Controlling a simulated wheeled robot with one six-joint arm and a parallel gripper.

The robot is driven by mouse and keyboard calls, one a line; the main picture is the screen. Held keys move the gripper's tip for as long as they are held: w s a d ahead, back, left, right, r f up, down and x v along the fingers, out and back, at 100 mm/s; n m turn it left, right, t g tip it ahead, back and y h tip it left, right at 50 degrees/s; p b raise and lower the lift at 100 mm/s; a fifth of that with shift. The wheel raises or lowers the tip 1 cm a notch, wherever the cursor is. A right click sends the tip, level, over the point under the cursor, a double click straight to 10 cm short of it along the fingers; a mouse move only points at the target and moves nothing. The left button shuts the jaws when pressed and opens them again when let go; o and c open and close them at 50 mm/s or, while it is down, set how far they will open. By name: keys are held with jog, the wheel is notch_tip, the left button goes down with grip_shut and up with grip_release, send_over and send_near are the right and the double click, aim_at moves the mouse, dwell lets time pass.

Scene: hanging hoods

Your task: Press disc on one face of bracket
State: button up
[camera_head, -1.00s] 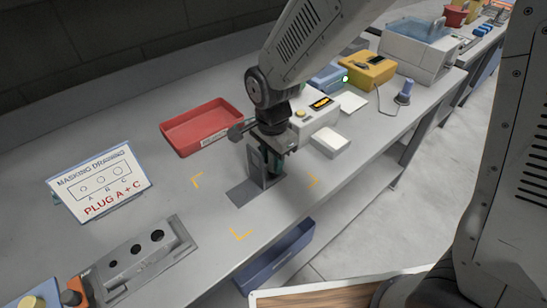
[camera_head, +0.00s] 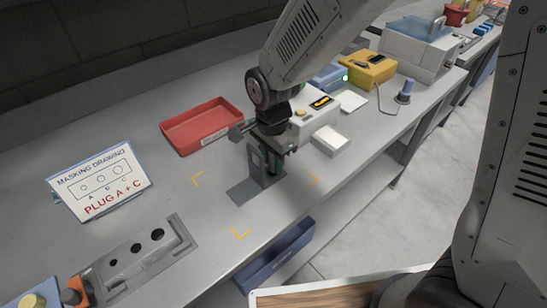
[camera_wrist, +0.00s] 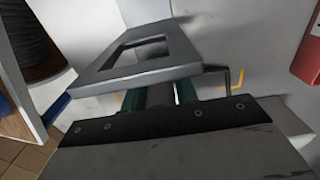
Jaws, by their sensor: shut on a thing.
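The grey bracket (camera_head: 256,166) stands on the bench inside yellow corner marks, with an upright plate and a dark flat patch at its foot. My gripper (camera_head: 277,166) points down close against the right side of the upright, its green fingers low beside it. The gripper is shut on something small. The disc is not clearly visible; the plate and fingers hide the place where it is gripped.
A red tray (camera_head: 202,128) lies behind the bracket. A masking drawing sign (camera_head: 100,183) and a grey block with holes (camera_head: 137,248) are to the left. A white device (camera_head: 318,117) stands close on the right. Bare bench lies in front of the bracket.

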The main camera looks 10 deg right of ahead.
jog(key=shift+r, duration=3.5)
